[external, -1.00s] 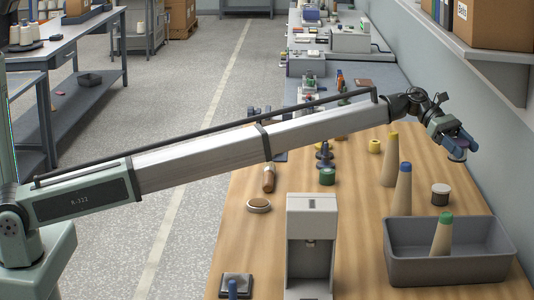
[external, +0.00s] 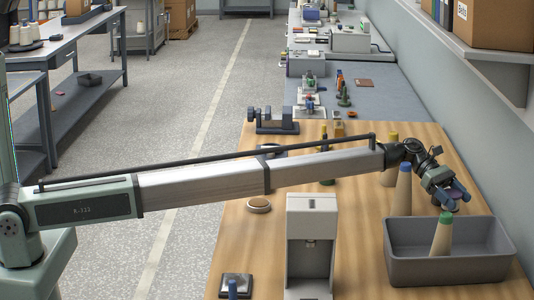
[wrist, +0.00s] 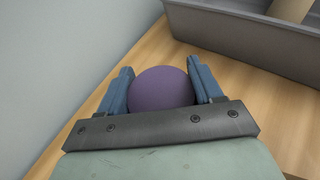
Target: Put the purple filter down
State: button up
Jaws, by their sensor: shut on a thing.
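The purple filter (wrist: 160,88) is a round, smooth disc from above, held between the two blue fingers of my gripper (wrist: 161,90) in the wrist view. The fingers press on its left and right sides. In the external view my gripper (external: 455,194) is low over the right side of the wooden table, behind the grey bin. The filter is mostly covered by the fingers there. I cannot tell whether its underside touches the table.
The grey bin (external: 448,270) with a green-topped cone (external: 442,236) stands just in front of my gripper. A blue-topped cone (external: 403,190) is to its left. The wall is close on the right. A white dispenser (external: 312,240) stands at the front; wood between is clear.

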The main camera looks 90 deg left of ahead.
aim_at(456, 212)
jog(key=shift+f, duration=1.9)
jog(key=shift+f, duration=0.15)
jog(key=o, duration=1.2)
jog(key=shift+c, duration=0.2)
jog(key=shift+a, duration=0.1)
jog(key=shift+v, duration=3.75)
